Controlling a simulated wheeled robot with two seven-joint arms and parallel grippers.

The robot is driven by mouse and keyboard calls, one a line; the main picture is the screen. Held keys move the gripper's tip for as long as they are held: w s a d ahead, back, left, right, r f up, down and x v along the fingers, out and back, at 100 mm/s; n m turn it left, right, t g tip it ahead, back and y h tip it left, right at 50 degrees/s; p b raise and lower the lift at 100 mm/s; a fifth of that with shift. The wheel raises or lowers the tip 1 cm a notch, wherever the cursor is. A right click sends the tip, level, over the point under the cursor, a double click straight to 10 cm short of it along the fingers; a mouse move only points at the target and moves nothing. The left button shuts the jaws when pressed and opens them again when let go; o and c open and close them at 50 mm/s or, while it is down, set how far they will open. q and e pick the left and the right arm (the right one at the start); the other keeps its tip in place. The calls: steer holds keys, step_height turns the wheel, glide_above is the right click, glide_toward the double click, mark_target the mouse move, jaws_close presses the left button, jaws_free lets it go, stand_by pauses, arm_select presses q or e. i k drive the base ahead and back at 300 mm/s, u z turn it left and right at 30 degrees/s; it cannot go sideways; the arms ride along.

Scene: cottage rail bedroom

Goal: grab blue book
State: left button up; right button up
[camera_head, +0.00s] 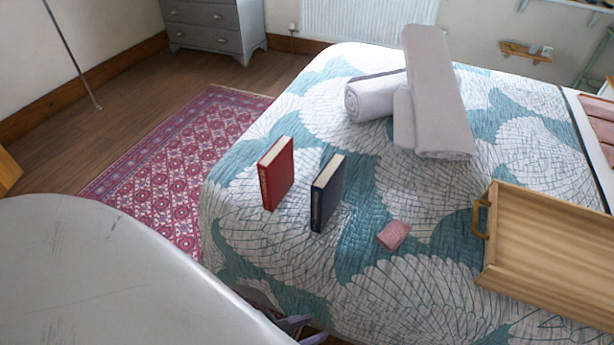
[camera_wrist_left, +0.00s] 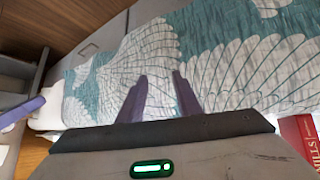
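The blue book (camera_head: 327,192) is dark navy and stands upright on the bed, its pale page edges showing. The red book (camera_head: 276,173) stands upright to its left. My left gripper shows only in small part at the bottom edge of the head view (camera_head: 303,328), beside the near side of the bed and apart from the blue book. In the left wrist view my left gripper (camera_wrist_left: 159,82) has its two fingers apart with nothing between them. A red book (camera_wrist_left: 299,138) shows at the right edge there. The blue book is not seen in that view. My right gripper is not in view.
The bed (camera_head: 400,292) has a teal and white quilt. A small pink object (camera_head: 393,235) lies right of the blue book. A wooden tray (camera_head: 560,250) is at the right. Grey towels (camera_head: 437,95) lie behind. A patterned rug (camera_head: 165,165) covers floor at left.

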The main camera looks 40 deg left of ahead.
mark_target(326, 189)
steer(key=u, duration=3.3)
steer(key=i, duration=1.85)
steer(key=z, duration=2.95)
